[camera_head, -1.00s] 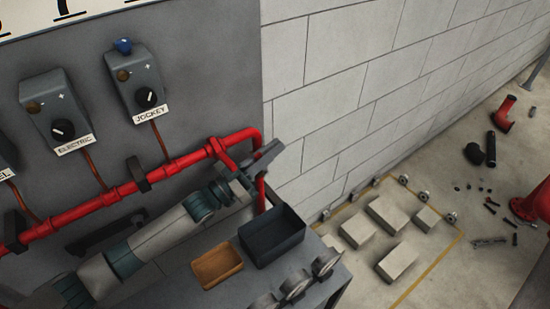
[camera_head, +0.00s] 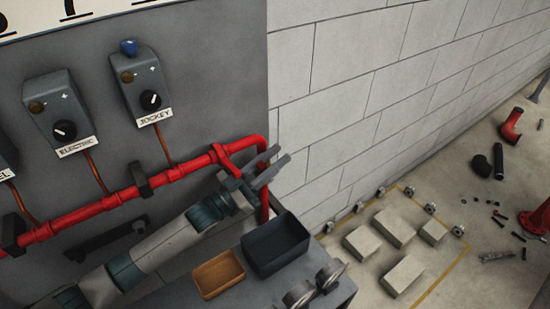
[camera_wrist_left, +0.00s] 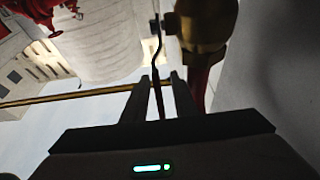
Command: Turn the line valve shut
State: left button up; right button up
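The line valve shows in the left wrist view as a brass body (camera_wrist_left: 205,22) with a thin, bent lever (camera_wrist_left: 157,50) hanging from it. My left gripper (camera_wrist_left: 160,85) has its two fingers apart, one on each side of the lever, with visible gaps. In the head view, my left gripper (camera_head: 275,163) is at the right end of the red pipe (camera_head: 108,201), by its downward bend. Its two fingers show separately there. The valve cannot be made out in the head view. My right gripper is not in view.
Below the gripper, a dark bin (camera_head: 276,245) and an orange tray (camera_head: 218,274) sit on the grey bench, near round gauges (camera_head: 329,277). Control boxes (camera_head: 143,84) hang above the pipe. Pale blocks (camera_head: 394,228) lie on the floor by the block wall.

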pick_arm(q)
jog(key=v, duration=0.7)
jog(key=shift+a, duration=0.2)
jog(key=shift+f, duration=0.1)
jog(key=shift+c, duration=0.6)
